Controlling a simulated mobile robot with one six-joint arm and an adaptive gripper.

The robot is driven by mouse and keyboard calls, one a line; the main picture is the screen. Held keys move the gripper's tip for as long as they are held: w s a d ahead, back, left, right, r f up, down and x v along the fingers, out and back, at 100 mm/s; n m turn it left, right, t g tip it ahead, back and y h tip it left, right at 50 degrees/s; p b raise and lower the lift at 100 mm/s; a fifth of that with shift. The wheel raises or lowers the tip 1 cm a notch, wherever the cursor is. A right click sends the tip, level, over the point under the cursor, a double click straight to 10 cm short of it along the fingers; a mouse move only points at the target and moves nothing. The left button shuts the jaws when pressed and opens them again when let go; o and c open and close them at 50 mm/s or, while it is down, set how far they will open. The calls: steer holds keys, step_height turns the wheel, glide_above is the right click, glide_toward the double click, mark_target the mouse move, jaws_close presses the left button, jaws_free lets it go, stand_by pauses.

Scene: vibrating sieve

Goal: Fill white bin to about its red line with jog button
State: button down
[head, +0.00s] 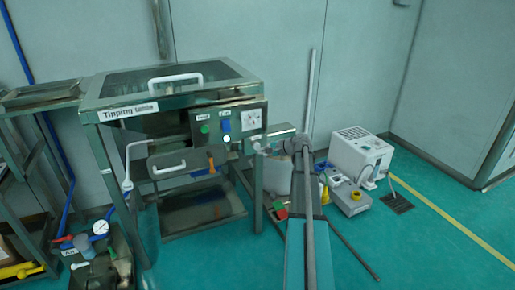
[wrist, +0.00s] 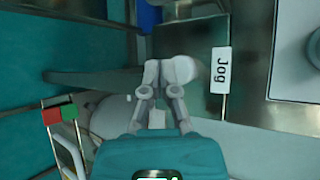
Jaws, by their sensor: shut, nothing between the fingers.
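My gripper (wrist: 172,72) is shut and empty in the wrist view, its fingertips just left of the white Jog label (wrist: 221,70) on the metal panel. I cannot tell whether the fingertips touch the panel. The jog button itself does not show clearly; the fingers may hide it. In the head view my gripper (head: 260,149) is at the right front of the sieve machine, below its control panel (head: 238,138). A pale container, possibly the white bin (head: 278,176), stands low behind my arm, mostly hidden. A pale rounded shape also shows below the gripper in the wrist view (wrist: 105,112). No red line is visible.
The panel has a green button (head: 205,129), a blue control (head: 225,126) and a white dial (head: 251,118). A white appliance (head: 360,152) stands right of my arm. Open floor lies at front right.

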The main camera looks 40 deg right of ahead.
steer(key=s, duration=0.2)
steer(key=s+a, duration=0.1)
steer(key=s, duration=0.1)
steer(key=shift+s, duration=0.2)
steer(key=shift+a, duration=0.1)
stand_by(2.0)
steer(key=s+a+f+n+g, duration=0.1)
steer(key=a+f+n+g, duration=0.25)
steer(key=a, duration=0.85)
steer(key=s+a+f+n+g, duration=0.1)
steer(key=a+f+n+g, duration=0.25)
steer(key=a, duration=0.85)
steer(key=s+a+f+n+g+h, duration=0.25)
steer(key=s+a+n, duration=0.35)
steer(key=a, duration=0.4)
steer(key=s+a+f+n+g+h, duration=0.1)
steer(key=s+a+n+g+h, duration=0.2)
steer(key=s+a, duration=0.5)
step_height(320, 180, up, 38)
steer(key=w+a+p, duration=0.1)
steer(key=p, duration=3.7)
steer(key=shift+w+f+t, duration=0.15)
steer(key=shift+t, duration=0.3)
